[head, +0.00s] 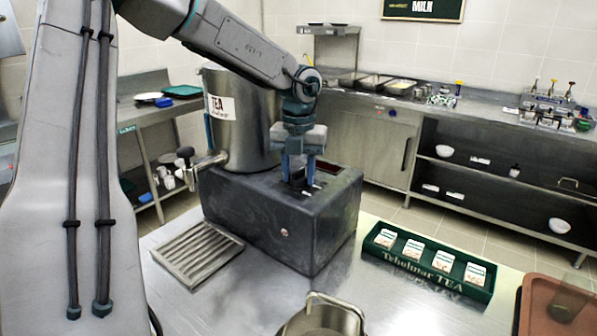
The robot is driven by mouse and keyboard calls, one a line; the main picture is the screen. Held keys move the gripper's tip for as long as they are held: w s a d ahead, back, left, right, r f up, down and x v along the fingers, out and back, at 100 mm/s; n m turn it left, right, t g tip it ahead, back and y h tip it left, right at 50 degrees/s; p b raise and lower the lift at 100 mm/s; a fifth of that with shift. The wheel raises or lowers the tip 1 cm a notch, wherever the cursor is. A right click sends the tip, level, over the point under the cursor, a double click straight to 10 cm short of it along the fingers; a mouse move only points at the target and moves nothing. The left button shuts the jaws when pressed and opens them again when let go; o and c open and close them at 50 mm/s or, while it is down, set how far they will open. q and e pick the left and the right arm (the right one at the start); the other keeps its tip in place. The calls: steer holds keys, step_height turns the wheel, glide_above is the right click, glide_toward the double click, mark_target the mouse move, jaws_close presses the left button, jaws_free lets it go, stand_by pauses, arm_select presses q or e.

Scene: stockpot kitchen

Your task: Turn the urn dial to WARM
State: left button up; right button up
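The tea urn is a tall steel cylinder (243,125) with a white TEA label, standing behind and on a dark base box (265,225). My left gripper (299,184) points down at the top of this box. Its two blue fingers are apart, one on each side of a small dark piece that looks like the dial (298,178). The fingers cover most of it, so I cannot tell whether they press on it. The dial's pointer and its WARM mark cannot be read here. My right gripper is not in view.
A tap (205,163) with a black knob sticks out left of the urn, above a slatted drip tray (197,253). A green box of tea packets (430,262) lies to the right. A steel pot (322,320) stands at the front, and a brown tray (560,308) at the right.

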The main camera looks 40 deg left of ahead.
arm_select(q)
steer(key=shift+m, duration=0.3)
steer(key=shift+b, duration=0.3)
steer(key=shift+m, duration=0.5)
steer(key=shift+m+b, duration=0.5)
steer(key=shift+m, duration=2.5)
steer(key=m, duration=0.3)
steer(key=shift+m, duration=0.5)
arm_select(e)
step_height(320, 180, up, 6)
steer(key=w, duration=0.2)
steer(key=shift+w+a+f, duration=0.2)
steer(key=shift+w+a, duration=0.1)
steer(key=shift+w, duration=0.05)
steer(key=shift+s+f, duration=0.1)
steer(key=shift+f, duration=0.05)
